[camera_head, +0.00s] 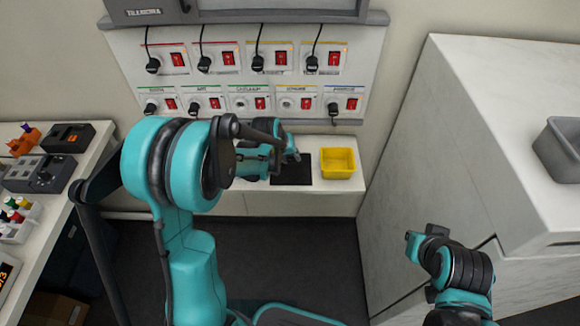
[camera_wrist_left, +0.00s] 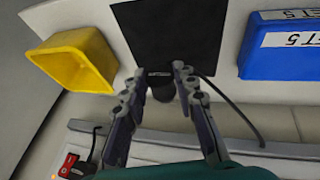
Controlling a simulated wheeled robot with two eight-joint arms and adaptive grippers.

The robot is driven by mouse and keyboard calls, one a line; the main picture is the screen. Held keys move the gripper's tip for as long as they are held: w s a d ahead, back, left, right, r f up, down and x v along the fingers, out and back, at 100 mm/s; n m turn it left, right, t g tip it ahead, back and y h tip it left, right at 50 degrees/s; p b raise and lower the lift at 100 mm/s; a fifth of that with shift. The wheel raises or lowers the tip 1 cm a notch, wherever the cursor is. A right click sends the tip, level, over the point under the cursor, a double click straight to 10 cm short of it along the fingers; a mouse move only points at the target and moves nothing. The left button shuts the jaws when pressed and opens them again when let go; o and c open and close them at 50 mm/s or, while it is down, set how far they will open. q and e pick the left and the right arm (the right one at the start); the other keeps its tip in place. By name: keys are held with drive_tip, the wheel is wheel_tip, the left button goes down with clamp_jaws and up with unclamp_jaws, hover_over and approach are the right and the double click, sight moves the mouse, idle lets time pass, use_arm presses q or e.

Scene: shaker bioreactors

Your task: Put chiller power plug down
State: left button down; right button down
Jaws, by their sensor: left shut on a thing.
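The chiller power plug (camera_wrist_left: 163,91) is a small black plug with a dark cable that runs off to the right in the left wrist view. My left gripper (camera_wrist_left: 157,78) is shut on it, one finger on each side. The plug is over the near edge of a black mat (camera_wrist_left: 165,35); I cannot tell whether it touches the mat. In the head view the mat (camera_head: 291,172) lies on the white ledge under the socket panel. My left gripper (camera_head: 291,156) is just above it, and my arm hides the plug.
A yellow bin (camera_head: 338,162) stands to the right of the mat. A blue labelled bin (camera_wrist_left: 280,44) stands on the mat's other side. The socket panel (camera_head: 225,75) with several plugs and red switches rises behind. A white cabinet (camera_head: 470,130) bounds the right side.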

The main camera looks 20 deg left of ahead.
use_arm(q)
wheel_tip(320, 180, down, 4)
drive_tip(key=shift+f+b, duration=0.1)
drive_tip(key=shift+b, duration=0.85)
drive_tip(key=shift+f+b, duration=0.5)
drive_tip(key=shift+f, duration=0.05)
drive_tip(key=c, duration=1.2)
unclamp_jaws()
drive_tip(key=shift+r, duration=0.15)
